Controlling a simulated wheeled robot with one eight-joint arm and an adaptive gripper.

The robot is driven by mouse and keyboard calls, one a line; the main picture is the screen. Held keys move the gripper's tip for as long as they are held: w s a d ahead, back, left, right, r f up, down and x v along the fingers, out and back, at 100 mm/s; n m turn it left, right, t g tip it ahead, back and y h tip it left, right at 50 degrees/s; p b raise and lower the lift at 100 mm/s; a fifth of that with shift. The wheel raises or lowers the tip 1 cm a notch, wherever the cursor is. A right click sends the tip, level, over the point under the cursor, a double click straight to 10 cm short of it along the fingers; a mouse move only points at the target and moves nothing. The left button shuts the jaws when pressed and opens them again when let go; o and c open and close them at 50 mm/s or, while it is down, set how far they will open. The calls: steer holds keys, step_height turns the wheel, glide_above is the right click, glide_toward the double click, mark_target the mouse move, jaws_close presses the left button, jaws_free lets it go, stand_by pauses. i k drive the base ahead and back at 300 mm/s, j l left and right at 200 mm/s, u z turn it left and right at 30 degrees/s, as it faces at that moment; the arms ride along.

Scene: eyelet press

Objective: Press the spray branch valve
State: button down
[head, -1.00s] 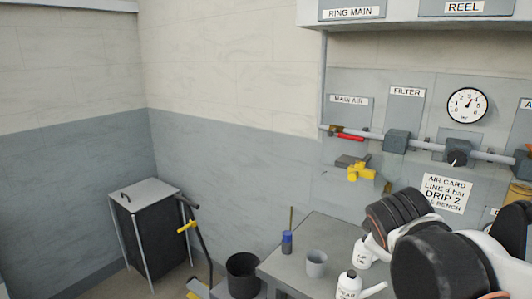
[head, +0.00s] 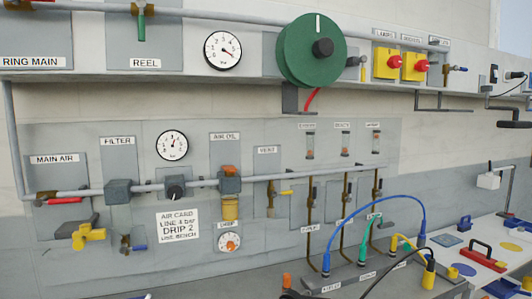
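Three brass branch lines drop from the grey air pipe on the right of the wall panel: a left one (head: 309,225), a middle one (head: 344,215) and a right one (head: 375,205). Each has a small dark valve handle near its top and a small sight tube above. Their labels are too small to read, so I cannot tell which is the spray branch. A blue hose (head: 375,203), a green hose (head: 364,232) and a yellow-ended hose (head: 408,243) are at the lower ends. My gripper is not in view.
A green hose reel (head: 311,50) is mounted above. A pressure gauge (head: 172,145), a black regulator knob (head: 175,188) and a yellow-bowled oiler (head: 230,205) sit left of the branches. A dark cable crosses the lower front.

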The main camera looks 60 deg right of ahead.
mark_target(379, 194)
steer(key=z, duration=2.05)
